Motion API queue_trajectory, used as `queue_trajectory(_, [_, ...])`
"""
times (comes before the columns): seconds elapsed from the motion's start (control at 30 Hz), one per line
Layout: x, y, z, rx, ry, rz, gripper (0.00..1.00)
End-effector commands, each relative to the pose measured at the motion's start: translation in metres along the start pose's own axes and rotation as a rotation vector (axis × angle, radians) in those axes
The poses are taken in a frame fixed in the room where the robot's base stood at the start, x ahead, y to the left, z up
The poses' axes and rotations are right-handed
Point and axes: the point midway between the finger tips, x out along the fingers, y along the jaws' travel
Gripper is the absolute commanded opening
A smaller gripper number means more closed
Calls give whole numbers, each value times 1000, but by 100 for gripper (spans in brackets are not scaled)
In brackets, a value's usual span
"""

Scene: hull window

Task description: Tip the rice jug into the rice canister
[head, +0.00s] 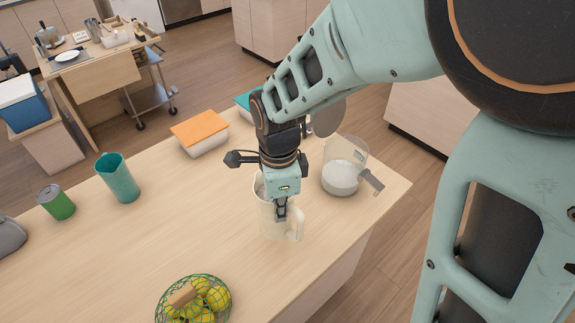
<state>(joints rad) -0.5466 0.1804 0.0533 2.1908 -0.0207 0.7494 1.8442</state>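A pale translucent jug (268,222) with a handle on its right stands upright on the wooden counter; I take it to be the rice jug. Its contents are not clear. My gripper (281,214) points down at the jug, its fingers overlapping the upper part near the handle side. I cannot tell whether they touch or grip it. A clear vessel with white contents (341,178), which I take to be the rice canister, stands behind and right of the jug, with a grey piece on its right side. A grey disc (328,117), perhaps its raised lid, shows behind it.
An orange-lidded box (200,134) and a teal-lidded box (243,103) stand at the counter's back edge. A teal pitcher (118,178) and green can (56,203) stand left. A wire basket of yellow fruit (194,300) is in front. The counter's middle is clear.

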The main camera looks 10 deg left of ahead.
Motion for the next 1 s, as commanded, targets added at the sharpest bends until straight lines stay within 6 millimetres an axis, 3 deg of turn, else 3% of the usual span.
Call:
queue_trajectory(0.4, [-24, -2, 0, 0, -1, -5, 0])
queue_trajectory(0.83, [-27, -2, 0, -2, -1, -4, 0])
queue_trajectory(1.0, [-30, -12, -3, -49, -1, -4, 0])
